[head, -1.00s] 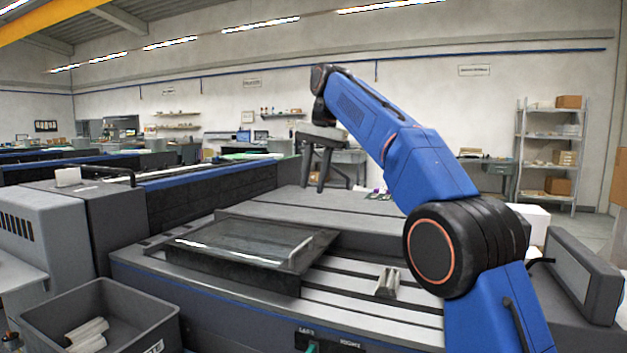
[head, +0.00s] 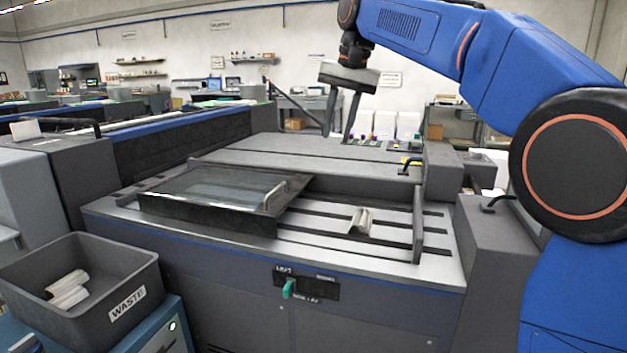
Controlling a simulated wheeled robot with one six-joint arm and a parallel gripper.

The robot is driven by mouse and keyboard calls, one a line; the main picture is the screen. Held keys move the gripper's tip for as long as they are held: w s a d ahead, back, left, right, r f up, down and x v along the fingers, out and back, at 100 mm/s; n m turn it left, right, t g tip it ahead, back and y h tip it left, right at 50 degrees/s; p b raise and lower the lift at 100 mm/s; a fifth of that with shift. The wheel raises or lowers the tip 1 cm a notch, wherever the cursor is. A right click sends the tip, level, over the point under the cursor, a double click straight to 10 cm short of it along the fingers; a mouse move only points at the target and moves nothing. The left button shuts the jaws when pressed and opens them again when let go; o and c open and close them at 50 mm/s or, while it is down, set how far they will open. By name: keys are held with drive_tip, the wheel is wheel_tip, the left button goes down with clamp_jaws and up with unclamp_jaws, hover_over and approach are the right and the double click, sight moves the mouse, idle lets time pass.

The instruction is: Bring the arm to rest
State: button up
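My blue arm reaches in from the right edge in the head view, bent at a large black joint with an orange ring. My gripper (head: 340,130) hangs from its far end, pointing down. Its two dark fingers are apart with nothing between them. It appears in front of the back part of the grey machine (head: 375,275); its exact height above the machine is hard to tell.
The machine's deck holds a dark glass-topped tray (head: 160,205) and a small pale ridged piece (head: 361,221) in a slotted area. A grey waste bin (head: 128,302) with pale rolls stands at lower left.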

drive_tip(key=s+d+f+n+t+h, duration=0.1)
drive_tip(key=s+d+f, duration=0.9)
drive_tip(key=s, duration=0.3)
drive_tip(key=s+d+f+n+t, duration=0.1)
drive_tip(key=s+d+f, duration=0.9)
drive_tip(key=s, duration=0.3)
drive_tip(key=s+d+f+h, duration=0.1)
drive_tip(key=s+d+f, duration=0.2)
drive_tip(key=s+f, duration=0.7)
wheel_tip(320, 180, down, 4)
drive_tip(key=shift+s+d+f+n+t, duration=0.1)
drive_tip(key=shift+s+d+n+t, duration=0.05)
drive_tip(key=shift+n+t, duration=0.25)
